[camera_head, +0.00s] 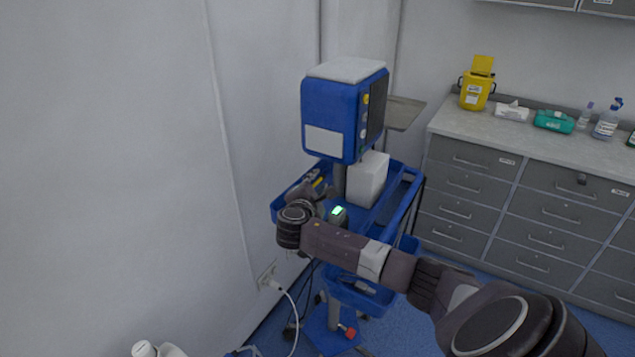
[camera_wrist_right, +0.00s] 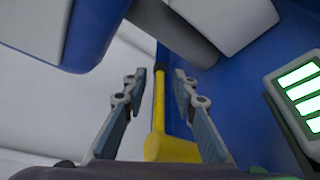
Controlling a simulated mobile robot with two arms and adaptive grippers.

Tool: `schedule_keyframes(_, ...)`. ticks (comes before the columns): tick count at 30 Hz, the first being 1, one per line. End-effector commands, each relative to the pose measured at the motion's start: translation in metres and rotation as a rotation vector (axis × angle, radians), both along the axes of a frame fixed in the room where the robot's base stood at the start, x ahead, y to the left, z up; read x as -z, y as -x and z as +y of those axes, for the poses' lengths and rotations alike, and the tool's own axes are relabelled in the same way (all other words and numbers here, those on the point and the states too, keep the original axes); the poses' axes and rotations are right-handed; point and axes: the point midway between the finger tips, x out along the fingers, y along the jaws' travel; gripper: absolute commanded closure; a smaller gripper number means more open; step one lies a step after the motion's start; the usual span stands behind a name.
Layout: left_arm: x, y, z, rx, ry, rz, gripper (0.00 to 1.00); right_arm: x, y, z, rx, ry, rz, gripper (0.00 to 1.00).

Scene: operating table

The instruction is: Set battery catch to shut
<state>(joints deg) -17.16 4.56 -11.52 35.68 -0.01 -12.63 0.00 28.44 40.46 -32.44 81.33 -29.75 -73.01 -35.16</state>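A blue unit (camera_head: 330,118) with a pale top stands on a pole above a blue cart (camera_head: 412,190). A small device with a lit green display (camera_head: 338,212) sits on the cart; its lit bars (camera_wrist_right: 303,92) show at the right of the wrist view. My right gripper (camera_wrist_right: 159,77) is open, its fingers apart on either side of a yellow bar (camera_wrist_right: 158,105) with a dark far end. I cannot tell whether the fingers touch the bar. I cannot make out for certain which part is the battery catch. My left gripper is not in view.
A white box (camera_head: 368,180) stands on the cart beside the pole. The wall is close on the left. A grey drawer cabinet (camera_head: 478,190) stands at the right, with a yellow bin (camera_head: 475,92) and bottles on top. A cable (camera_head: 296,315) hangs from a wall socket.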

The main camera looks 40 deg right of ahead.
Motion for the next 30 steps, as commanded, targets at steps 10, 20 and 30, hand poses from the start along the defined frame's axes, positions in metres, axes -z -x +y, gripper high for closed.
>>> schedule_keyframes(10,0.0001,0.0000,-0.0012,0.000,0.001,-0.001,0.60,0.0000,0.0002,0.0004,0.000,0.000,0.000,1.00)
schedule_keyframes(20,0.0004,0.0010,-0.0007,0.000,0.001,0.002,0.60,0.0004,0.0003,0.0007,0.001,0.000,0.000,1.00)
schedule_keyframes(30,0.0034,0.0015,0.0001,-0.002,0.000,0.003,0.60,0.0015,0.0063,0.0003,0.102,-0.003,-0.001,1.00)
